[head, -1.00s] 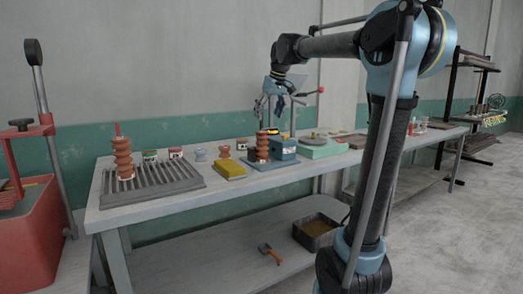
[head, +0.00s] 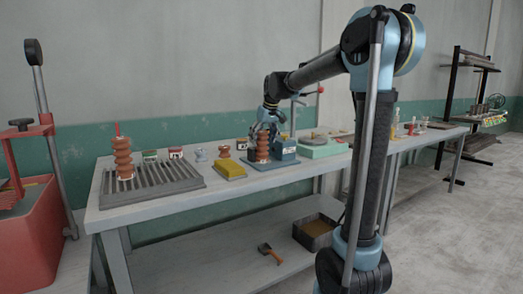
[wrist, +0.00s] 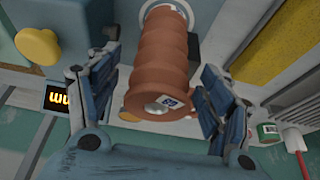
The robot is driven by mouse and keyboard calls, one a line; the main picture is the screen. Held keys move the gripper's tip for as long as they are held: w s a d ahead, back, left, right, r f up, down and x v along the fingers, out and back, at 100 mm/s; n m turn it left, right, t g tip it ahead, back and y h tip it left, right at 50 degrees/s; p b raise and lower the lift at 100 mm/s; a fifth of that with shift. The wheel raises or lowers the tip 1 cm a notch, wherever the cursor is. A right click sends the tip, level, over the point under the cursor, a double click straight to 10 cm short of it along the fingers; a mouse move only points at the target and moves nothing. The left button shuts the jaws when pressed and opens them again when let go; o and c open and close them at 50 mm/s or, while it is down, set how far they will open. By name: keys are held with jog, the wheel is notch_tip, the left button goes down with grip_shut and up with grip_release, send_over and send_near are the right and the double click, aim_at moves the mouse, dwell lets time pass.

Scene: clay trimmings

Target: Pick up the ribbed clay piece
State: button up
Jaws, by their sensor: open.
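A reddish-brown ribbed clay piece (head: 262,153) stands upright on a blue-grey base plate (head: 276,165) on the workbench. In the wrist view the same ribbed piece (wrist: 160,55) shows its round end with a small blue-and-white label toward the camera. My gripper (head: 265,132) is over the piece's upper part. In the wrist view my gripper (wrist: 158,70) is open, one finger on each side of the piece, with a visible gap at the left finger; the right finger is closer. A second ribbed brown piece (head: 122,160) stands on the slatted rack at left.
A blue box (head: 284,148) stands close right of the piece; its lit display (wrist: 58,98) shows in the wrist view. A yellow block (head: 230,169) lies to the left. A slatted rack (head: 185,185), small jars and a green-based wheel (head: 320,149) share the bench (head: 170,209).

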jog(key=shift+w+a+f, duration=0.15)
jog(key=shift+w+f, duration=0.05)
jog(key=shift+f, duration=0.35)
grip_shut()
